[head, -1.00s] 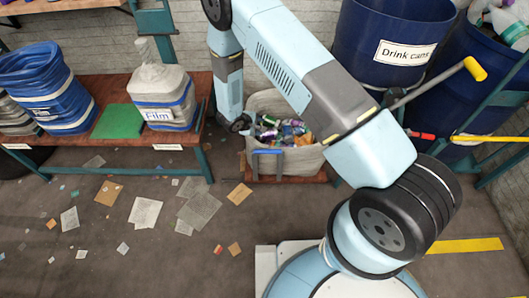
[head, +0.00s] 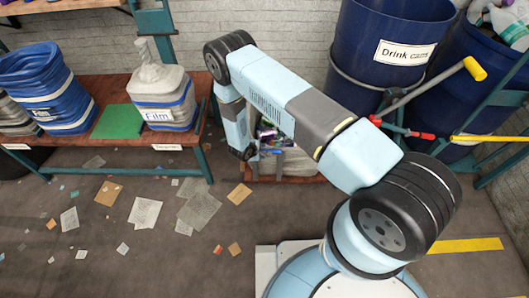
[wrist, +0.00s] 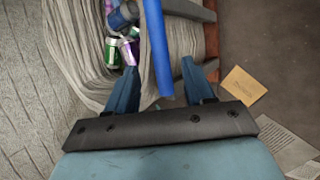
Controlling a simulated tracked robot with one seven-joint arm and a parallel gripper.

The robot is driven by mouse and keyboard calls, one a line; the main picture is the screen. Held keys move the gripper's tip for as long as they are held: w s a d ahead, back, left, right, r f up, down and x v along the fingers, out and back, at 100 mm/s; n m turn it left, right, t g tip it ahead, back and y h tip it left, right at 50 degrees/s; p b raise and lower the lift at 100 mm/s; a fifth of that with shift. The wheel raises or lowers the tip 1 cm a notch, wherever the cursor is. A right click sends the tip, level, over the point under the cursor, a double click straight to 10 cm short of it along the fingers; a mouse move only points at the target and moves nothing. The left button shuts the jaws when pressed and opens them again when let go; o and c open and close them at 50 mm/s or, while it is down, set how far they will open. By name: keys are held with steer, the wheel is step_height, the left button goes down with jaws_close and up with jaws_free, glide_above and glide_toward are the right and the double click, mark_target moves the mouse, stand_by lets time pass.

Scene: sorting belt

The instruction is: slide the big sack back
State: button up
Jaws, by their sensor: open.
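The big sack (head: 298,164) is pale grey, open-topped and filled with crushed cans. It stands on a low wooden platform near the wall, and my arm hides much of it in the head view. In the wrist view the folded sack cloth (wrist: 75,50) fills the left and top, with several cans inside. A blue bar (wrist: 156,45) at the sack's front runs down between my fingers. My gripper (wrist: 161,68) is open, with one finger on each side of the bar. Contact with the bar cannot be told. In the head view the fingertips are mostly hidden.
A wooden bench (head: 84,150) at the left holds a blue sack (head: 45,85) and a sack labelled Film (head: 160,97). A blue drum labelled Drink cans (head: 390,40) stands behind at the right. Paper scraps (head: 199,212) lie on the open floor.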

steer(key=shift+x, duration=3.1)
steer(key=shift+c, duration=0.2)
jaws_close()
